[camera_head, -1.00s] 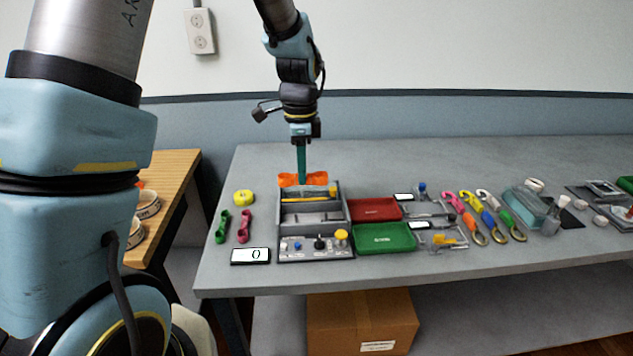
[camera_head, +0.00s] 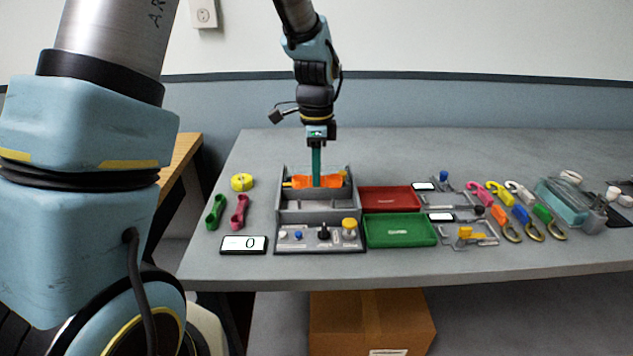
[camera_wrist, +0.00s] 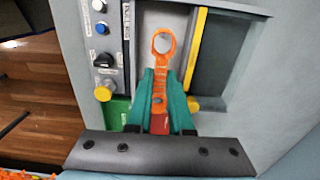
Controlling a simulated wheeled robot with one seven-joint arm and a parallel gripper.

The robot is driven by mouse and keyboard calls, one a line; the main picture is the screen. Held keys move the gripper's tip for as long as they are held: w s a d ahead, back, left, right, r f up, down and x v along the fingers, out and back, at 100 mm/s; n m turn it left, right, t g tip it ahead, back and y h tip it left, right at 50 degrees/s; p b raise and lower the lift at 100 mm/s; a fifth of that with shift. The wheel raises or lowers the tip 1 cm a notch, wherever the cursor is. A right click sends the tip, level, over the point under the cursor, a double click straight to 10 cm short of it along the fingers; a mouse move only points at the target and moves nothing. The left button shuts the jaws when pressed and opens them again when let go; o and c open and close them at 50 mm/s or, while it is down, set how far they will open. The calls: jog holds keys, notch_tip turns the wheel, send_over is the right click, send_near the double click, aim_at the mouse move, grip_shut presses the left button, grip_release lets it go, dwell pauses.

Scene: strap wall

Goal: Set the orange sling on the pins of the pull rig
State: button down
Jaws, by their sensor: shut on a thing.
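My gripper (camera_head: 317,182) points straight down with teal fingers over the rear part of the grey pull rig (camera_head: 354,190). It is shut on the orange sling (camera_head: 332,181), which lies left to right across the rig's rear trough. In the wrist view the fingers (camera_wrist: 161,78) grip the sling's middle, and a round eye (camera_wrist: 163,43) at its far end shows open. A yellow bar (camera_wrist: 195,48) of the rig runs beside the sling, apart from it in that view. I cannot make out whether either eye is around a pin.
The rig's front panel carries a yellow knob (camera_head: 349,226) and smaller knobs. A display reading 0 (camera_head: 244,244) lies front left, near green (camera_head: 215,212) and pink (camera_head: 240,211) slings. Red (camera_head: 390,199) and green (camera_head: 400,230) trays stand right of the rig.

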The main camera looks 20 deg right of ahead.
jog(key=shift+f+b, duration=1.65)
jog(key=shift+f, duration=0.35)
jog(key=shift+f+b, duration=0.45)
jog(key=shift+f, duration=0.8)
jog(key=shift+a, duration=0.1)
jog(key=shift+f, duration=0.15)
jog(key=shift+c, duration=1.7)
grip_release()
jog(key=shift+r+p, duration=2.85)
jog(key=shift+r, duration=0.25)
jog(key=shift+f, duration=0.1)
jog(key=shift+c, duration=0.4)
